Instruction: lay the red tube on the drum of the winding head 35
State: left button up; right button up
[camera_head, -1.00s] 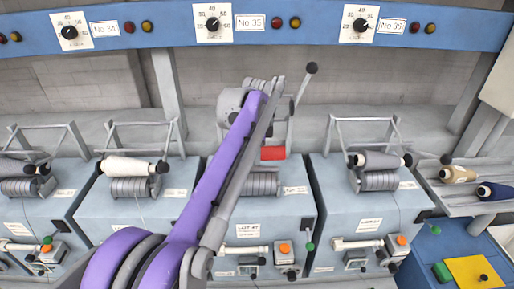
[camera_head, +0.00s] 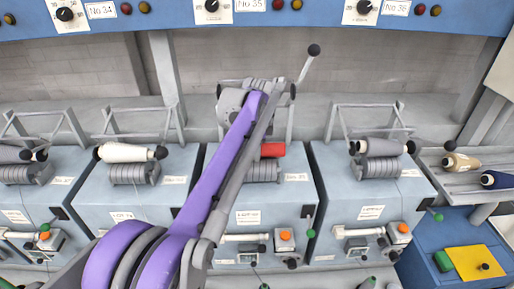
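The red tube (camera_head: 272,150) shows as a short red piece just to the right of my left forearm, directly above the drum. Its left part is hidden behind my arm, and I cannot tell whether it touches the drum. The grey ridged drum of winding head 35 (camera_head: 264,172) sits on top of the middle blue-grey machine, partly covered by my arm. My purple and grey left arm reaches up over this head. Its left gripper (camera_head: 262,92) is at the raised cradle, with fingers hidden or too small to read. My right gripper is out of view.
A cradle handle with a black ball (camera_head: 314,50) sticks up beside my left arm. Neighbouring heads carry a white package (camera_head: 125,152) and a grey package (camera_head: 380,147). A tray (camera_head: 478,174) at right holds a tan and a dark blue package.

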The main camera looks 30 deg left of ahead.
pick_arm(q)
jog(key=p+v, duration=0.1)
jog(key=v, duration=0.9)
jog(key=shift+r, duration=0.4)
jog(key=shift+s, duration=0.1)
jog(key=s+d+f+n+t+h, duration=0.1)
jog(key=s+d+f+n, duration=0.4)
jog(key=s+f, duration=0.7)
jog(key=s+d+f+n+t+h, duration=0.1)
jog(key=s+d+f+n, duration=0.5)
jog(key=s+f, duration=0.6)
jog(key=shift+s+d+f+n+t, duration=0.35)
jog(key=shift+d+f, duration=0.4)
jog(key=shift+d, duration=0.35)
